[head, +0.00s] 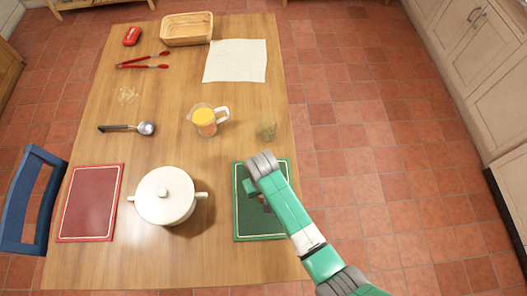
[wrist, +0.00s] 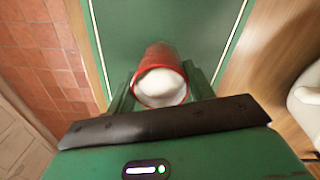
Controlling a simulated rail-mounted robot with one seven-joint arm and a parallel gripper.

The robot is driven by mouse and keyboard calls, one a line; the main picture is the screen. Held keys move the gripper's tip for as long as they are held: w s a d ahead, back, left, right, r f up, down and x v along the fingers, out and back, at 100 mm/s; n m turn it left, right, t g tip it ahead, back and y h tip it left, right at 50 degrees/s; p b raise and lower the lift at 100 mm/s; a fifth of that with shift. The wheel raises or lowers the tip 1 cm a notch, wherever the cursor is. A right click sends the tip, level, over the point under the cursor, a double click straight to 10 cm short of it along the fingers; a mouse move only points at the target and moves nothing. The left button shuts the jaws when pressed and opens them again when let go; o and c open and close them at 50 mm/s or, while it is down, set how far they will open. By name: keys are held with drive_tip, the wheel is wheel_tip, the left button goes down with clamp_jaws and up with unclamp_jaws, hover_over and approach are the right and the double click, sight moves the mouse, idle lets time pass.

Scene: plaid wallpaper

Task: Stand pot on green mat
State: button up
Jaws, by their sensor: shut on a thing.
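The white lidded pot (head: 165,197) stands upright on the table between the red mat and the green mat; part of it shows at the right edge of the wrist view (wrist: 304,105). The green mat (head: 242,226) lies at the table's right side, its pale border visible in the wrist view (wrist: 128,24). My gripper (wrist: 160,88) is over the green mat, shut on a red cup-like thing (wrist: 156,52) with a white round end facing the camera. In the head view my arm mostly hides it. I cannot tell whether the red thing touches the mat.
The red mat (head: 75,218) lies left of the pot. A jug of orange liquid (head: 204,122), a small greenish glass-like thing (head: 267,130), a ladle (head: 146,128), red tongs (head: 143,66), a white cloth (head: 235,60) and a wooden basket (head: 187,29) are farther back. A blue chair (head: 37,200) stands at left.

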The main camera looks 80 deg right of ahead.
drive_tip(key=shift+f, duration=0.15)
drive_tip(key=o, duration=1.1)
wheel_tip(320, 180, up, 12)
drive_tip(key=shift+w+a+r+p, duration=0.1)
drive_tip(key=shift+w+r+p, duration=0.05)
drive_tip(key=shift+p, duration=1.1)
